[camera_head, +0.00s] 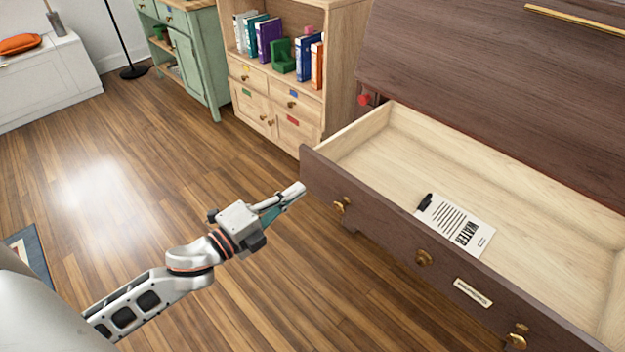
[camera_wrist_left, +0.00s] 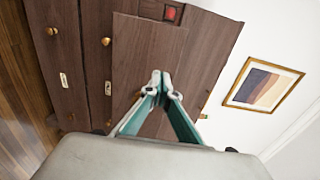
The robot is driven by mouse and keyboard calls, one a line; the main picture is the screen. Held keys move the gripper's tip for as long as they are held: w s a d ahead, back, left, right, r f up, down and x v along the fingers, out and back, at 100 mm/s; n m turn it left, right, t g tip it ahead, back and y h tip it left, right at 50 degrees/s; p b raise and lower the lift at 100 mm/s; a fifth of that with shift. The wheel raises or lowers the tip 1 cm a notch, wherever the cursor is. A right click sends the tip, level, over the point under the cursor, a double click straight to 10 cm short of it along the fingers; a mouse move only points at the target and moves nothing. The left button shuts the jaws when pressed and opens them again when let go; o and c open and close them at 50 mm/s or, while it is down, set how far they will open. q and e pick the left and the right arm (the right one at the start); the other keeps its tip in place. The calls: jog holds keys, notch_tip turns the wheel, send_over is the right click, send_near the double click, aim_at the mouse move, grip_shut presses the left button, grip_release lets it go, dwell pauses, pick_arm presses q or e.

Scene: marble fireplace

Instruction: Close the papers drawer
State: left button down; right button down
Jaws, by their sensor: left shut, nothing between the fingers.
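A dark brown drawer (camera_head: 385,233) with a pale wood inside stands pulled open at the right of the head view. Its front has brass knobs and a small label, too small to read. A paper on a black-clipped board (camera_head: 458,224), marked "WATER", lies inside near the front. My left gripper (camera_head: 297,189) is shut and empty beside the left end of the drawer front; I cannot tell whether it touches. In the left wrist view its closed fingertips (camera_wrist_left: 160,78) point at the brown cabinet, with knobbed, labelled fronts (camera_wrist_left: 98,60) to the left. My right gripper is not in view.
The dark cabinet's slanted panel (camera_head: 490,80) rises behind the drawer. A pale wooden bookcase (camera_head: 292,85) and a green cabinet (camera_head: 198,60) stand behind, with a white bench (camera_head: 50,82) at far left. The wooden floor left of the drawer is mostly clear.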

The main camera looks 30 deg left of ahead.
aim_at(322, 173)
pick_arm(q)
jog(key=x, duration=0.3)
jog(key=shift+w+d+f, duration=0.1)
jog(key=shift+w, duration=0.25)
jog(key=shift+w+d, duration=0.2)
jog(key=shift+w, duration=0.4)
jog(key=shift+w+d+b, duration=0.1)
jog(key=shift+w+b, duration=0.15)
jog(key=shift+b, duration=0.05)
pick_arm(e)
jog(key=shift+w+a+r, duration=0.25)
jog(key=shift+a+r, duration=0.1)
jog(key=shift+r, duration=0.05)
pick_arm(q)
jog(key=shift+w, duration=0.1)
